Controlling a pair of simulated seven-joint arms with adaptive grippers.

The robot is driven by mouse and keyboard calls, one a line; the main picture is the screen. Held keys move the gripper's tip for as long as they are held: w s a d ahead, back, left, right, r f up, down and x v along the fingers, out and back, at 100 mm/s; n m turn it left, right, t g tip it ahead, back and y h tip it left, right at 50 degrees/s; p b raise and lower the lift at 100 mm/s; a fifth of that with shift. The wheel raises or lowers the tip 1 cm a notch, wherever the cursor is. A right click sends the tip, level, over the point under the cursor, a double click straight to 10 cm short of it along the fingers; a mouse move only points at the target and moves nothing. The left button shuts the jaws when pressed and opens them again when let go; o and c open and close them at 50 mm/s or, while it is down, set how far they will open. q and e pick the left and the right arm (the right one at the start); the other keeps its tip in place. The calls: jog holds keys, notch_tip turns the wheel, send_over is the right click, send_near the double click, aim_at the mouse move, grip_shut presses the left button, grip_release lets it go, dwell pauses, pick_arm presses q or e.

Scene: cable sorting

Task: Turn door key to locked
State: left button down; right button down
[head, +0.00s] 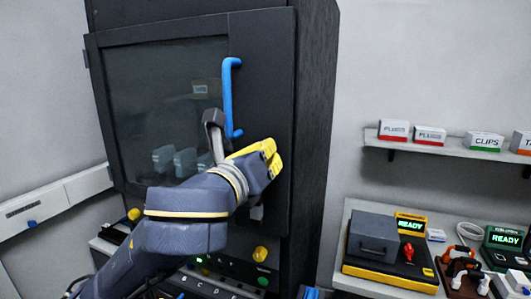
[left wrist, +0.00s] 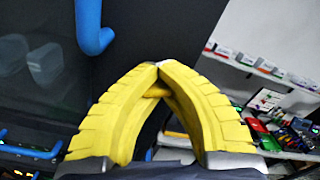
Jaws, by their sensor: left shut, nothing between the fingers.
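The dark cabinet door (head: 120,75) is closed, with a large window and a blue vertical handle (head: 227,95). The handle's lower end also shows in the left wrist view (left wrist: 90,28). My left gripper (head: 270,150) is in front of the door's right-hand part, below and to the right of the handle. In the left wrist view its ribbed yellow fingers (left wrist: 155,68) meet at the tips with nothing between them. I cannot make out the door key in either view; my left gripper and forearm cover part of the door. My right gripper is not in view.
A wall shelf (head: 450,150) with labelled boxes is at the right. Below it, a bench holds a grey-and-yellow device (head: 375,245) with a red knob and READY displays. Yellow knobs (head: 260,254) and a green button are on the panel below the door.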

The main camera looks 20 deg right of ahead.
pick_arm(q)
jog(key=shift+w+a+n, duration=0.25)
jog(key=shift+a+n, duration=0.05)
jog(key=shift+n, duration=0.3)
jog(key=n, duration=0.3)
jog(key=shift+f, duration=0.1)
jog(key=n, duration=0.4)
jog(key=shift+w+f+n, duration=0.1)
jog(key=shift+f+n, duration=0.05)
jog(key=shift+n, duration=0.15)
jog(key=c, duration=1.5)
grip_release()
jog(key=shift+a, duration=0.15)
jog(key=o, duration=0.4)
jog(key=shift+s, duration=0.2)
jog(key=shift+s, duration=0.2)
jog(key=shift+v, duration=3.45)
